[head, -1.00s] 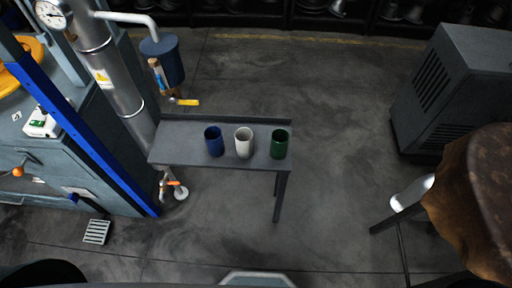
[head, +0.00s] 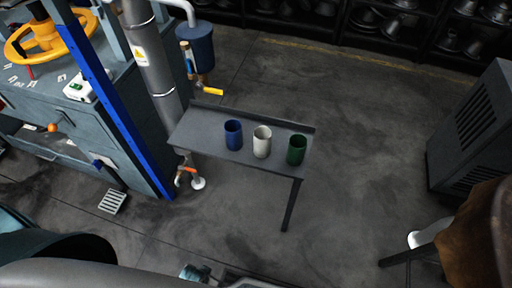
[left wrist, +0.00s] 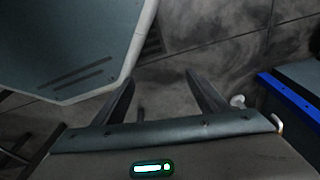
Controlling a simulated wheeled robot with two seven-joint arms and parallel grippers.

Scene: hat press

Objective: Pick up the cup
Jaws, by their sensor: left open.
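Three cups stand upright in a row on a small grey table (head: 200,128) in the head view. The blue cup (head: 233,135) is at the left, the white cup (head: 262,142) in the middle and the green cup (head: 297,150) at the right. My left gripper (left wrist: 160,88) shows in the left wrist view, with its two fingers apart and nothing between them. No cup shows in that view. My right gripper is not in view.
A blue-framed press with a yellow wheel (head: 45,35) and a pipe (head: 150,60) stand left of the table. A grey cabinet (head: 480,130) and a brown object (head: 470,245) are at the right. The floor (head: 360,150) between is clear.

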